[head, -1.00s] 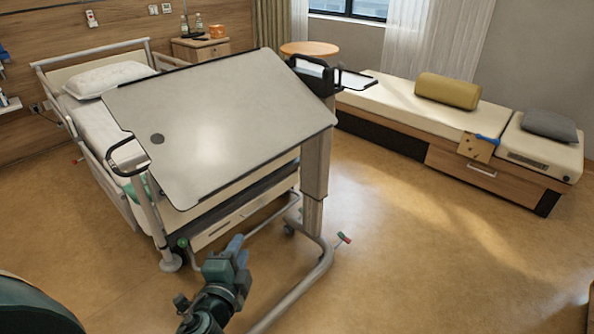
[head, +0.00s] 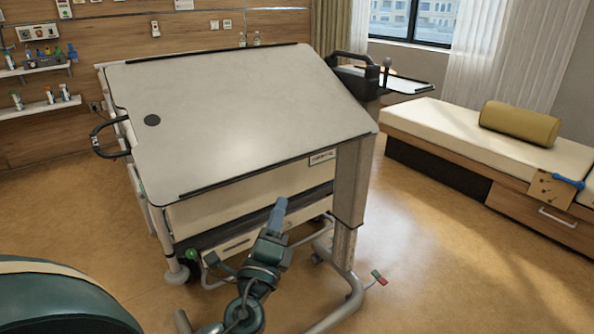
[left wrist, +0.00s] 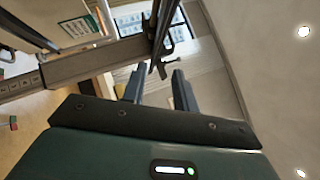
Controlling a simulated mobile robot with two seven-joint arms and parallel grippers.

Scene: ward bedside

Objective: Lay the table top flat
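The pale grey table top (head: 240,110) of the overbed table is tilted in the head view, its near edge lower than its far edge. Black strips run along both edges. It sits on a grey column (head: 349,185) at its right. My left gripper (head: 278,210) is in front of and below the near edge, apart from it. In the left wrist view its two fingers (left wrist: 157,82) are spread with nothing between them. A dark bracket or lever (left wrist: 163,58) shows just beyond the fingertips, by the column. My right gripper is not in view.
The bed stands behind and under the table top. A black handle loop (head: 105,138) juts out at left, and a small side tray (head: 408,84) at right. The table's base tube (head: 345,305) lies on the floor. A bench (head: 450,135) stands at right, with open floor before it.

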